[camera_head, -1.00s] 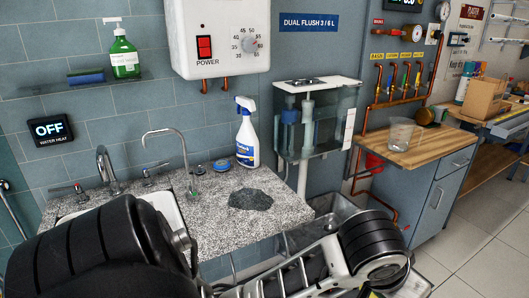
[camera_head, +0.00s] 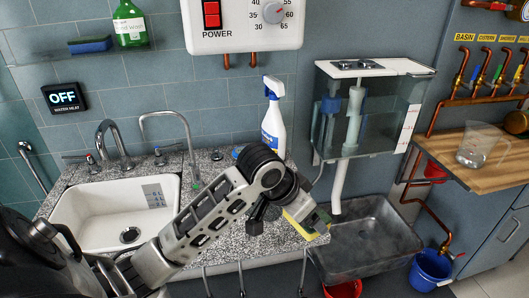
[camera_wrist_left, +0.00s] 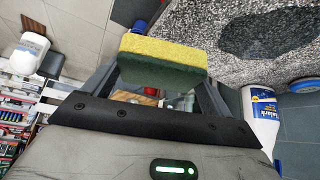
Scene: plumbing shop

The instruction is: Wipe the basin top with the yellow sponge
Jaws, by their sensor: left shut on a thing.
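The basin top is a speckled grey counter (camera_head: 235,243) around a white sink. A dark patch (camera_wrist_left: 265,30) on it shows in the left wrist view; in the head view my arm mostly covers it. My left gripper (camera_head: 303,214) is at the right front edge of the basin top. It is shut on the yellow sponge (camera_head: 314,228), which has a dark green layer. In the left wrist view the sponge (camera_wrist_left: 165,52) lies between both fingers, yellow side away from the palm. I cannot tell whether it touches the counter. My right gripper is out of view.
A white spray bottle (camera_head: 273,128) stands at the back of the counter, behind my gripper. A faucet (camera_head: 165,125) rises at the sink. A grey tub (camera_head: 365,240) and a clear cistern (camera_head: 365,110) are on the right. A blue sponge (camera_head: 90,44) lies on the shelf.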

